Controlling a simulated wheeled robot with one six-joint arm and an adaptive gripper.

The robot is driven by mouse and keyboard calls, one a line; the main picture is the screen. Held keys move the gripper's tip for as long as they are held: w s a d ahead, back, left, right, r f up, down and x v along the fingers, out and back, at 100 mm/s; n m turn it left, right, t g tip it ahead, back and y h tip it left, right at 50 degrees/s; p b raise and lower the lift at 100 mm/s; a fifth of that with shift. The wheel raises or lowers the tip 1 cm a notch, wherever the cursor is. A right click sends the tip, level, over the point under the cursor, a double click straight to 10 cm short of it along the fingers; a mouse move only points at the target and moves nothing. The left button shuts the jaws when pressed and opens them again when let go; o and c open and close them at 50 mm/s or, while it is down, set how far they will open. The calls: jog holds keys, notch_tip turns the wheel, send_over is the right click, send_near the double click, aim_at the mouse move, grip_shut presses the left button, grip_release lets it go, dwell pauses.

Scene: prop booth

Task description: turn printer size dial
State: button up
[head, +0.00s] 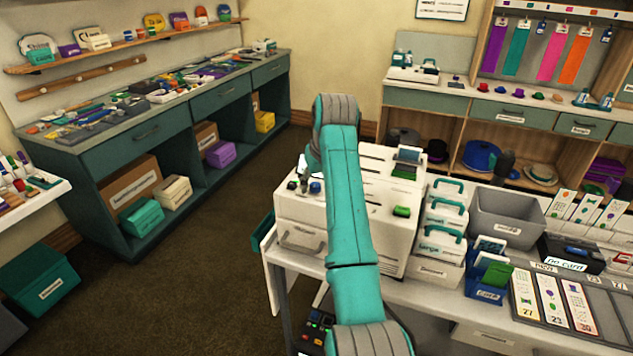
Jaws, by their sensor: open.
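The printer (300,215) is a large off-white machine on the white counter, in the middle of the head view. A small round blue knob (315,187) on its top left looks like the size dial; its markings are too small to read. My teal arm crosses in front of the printer and hides its middle. My gripper (302,186) shows small and partly hidden just left of the blue knob, over the printer's top. It is open, with nothing seen in it. I cannot tell whether it touches the printer.
White boxes with teal handles (443,215), a grey bin (505,218) and a card tray (570,305) crowd the counter right of the printer. Open brown floor (200,285) lies to the left, before a teal workbench (150,140).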

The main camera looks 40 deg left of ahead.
grip_shut()
jog(key=shift+w+n, duration=0.1)
jog(key=shift+n, duration=0.4)
jog(key=n+g, duration=0.1)
jog(key=n, duration=0.2)
jog(key=shift+w+n+g+y, duration=0.1)
jog(key=shift+n+g+y, duration=0.2)
jog(key=shift+y, duration=0.1)
jog(key=n, duration=0.2)
jog(key=n+g, duration=0.1)
jog(key=n, duration=0.1)
jog(key=shift+w+g, duration=0.1)
jog(key=shift+g, duration=0.2)
jog(key=shift+n, duration=0.3)
